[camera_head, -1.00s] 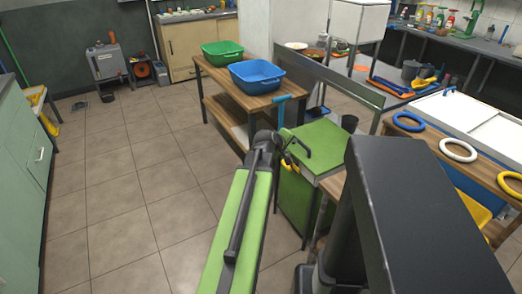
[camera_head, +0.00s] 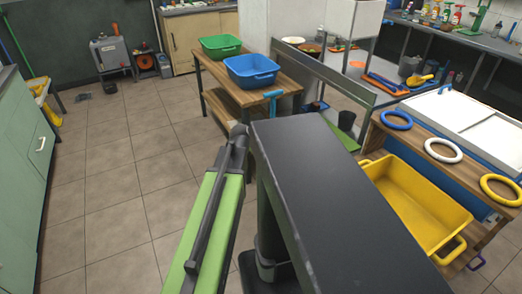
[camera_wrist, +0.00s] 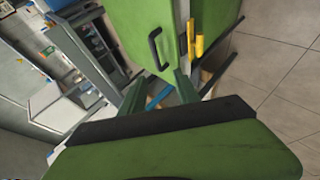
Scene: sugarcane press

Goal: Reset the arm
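I cannot tell how far the fingers are from the cabinet.
A wooden table (camera_head: 213,68) holds a green tub (camera_head: 221,46) and a blue tub (camera_head: 252,70). A yellow crate (camera_head: 420,200) is at right, below blue, white and yellow rings (camera_head: 444,150). A green cabinet (camera_head: 30,165) lines the left. The tiled floor (camera_head: 120,190) between is clear.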

